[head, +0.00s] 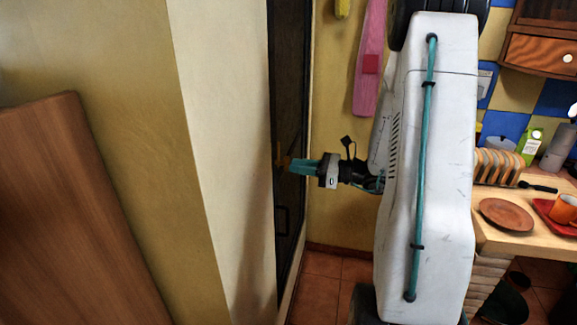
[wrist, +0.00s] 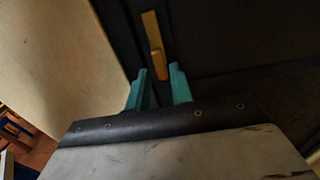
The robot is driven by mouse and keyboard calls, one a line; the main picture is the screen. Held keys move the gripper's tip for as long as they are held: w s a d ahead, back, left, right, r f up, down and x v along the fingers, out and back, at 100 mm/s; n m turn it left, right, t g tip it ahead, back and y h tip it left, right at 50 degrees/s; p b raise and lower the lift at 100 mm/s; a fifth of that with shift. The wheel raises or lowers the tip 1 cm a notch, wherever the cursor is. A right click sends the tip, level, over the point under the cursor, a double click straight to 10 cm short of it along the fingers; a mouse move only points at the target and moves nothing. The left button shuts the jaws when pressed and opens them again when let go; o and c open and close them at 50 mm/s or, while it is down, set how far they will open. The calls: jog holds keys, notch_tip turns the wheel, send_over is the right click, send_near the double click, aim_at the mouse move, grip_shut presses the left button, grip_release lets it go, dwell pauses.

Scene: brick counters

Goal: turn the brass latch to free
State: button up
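The brass latch (wrist: 152,32) is a narrow upright bar with a block at its lower end, on a dark door (wrist: 220,40). In the head view the latch (head: 280,155) is a small spot on the dark door (head: 290,80), partly hidden by my fingers. My gripper (wrist: 159,71) has two teal fingers apart, with nothing held. The latch's lower end shows in line with the gap between the fingertips. In the head view my gripper (head: 287,164) points left at the door, close to the latch. I cannot tell whether the fingers touch it.
A dark handle (head: 282,220) sits lower on the door. A cream wall edge (head: 225,130) stands left of the door, with a brown wooden panel (head: 65,210) further left. A wooden counter (head: 500,238) with a brown plate (head: 506,213) and toast rack (head: 497,166) is at right.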

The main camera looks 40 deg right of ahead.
jog(key=v, duration=0.4)
dwell(0.5)
jog(key=s+a+n+g, duration=1.2)
jog(key=a+n+g, duration=0.2)
jog(key=a+n, duration=0.1)
jog(key=s+a+r+n+t+h, duration=0.1)
jog(key=s+a+r+n+h, duration=0.7)
jog(key=n, duration=0.5)
notch_tip(320, 180, up, 2)
jog(key=s+h, duration=0.1)
jog(key=h, duration=0.2)
jog(key=shift+s+n, duration=0.25)
jog(key=shift+n, duration=0.05)
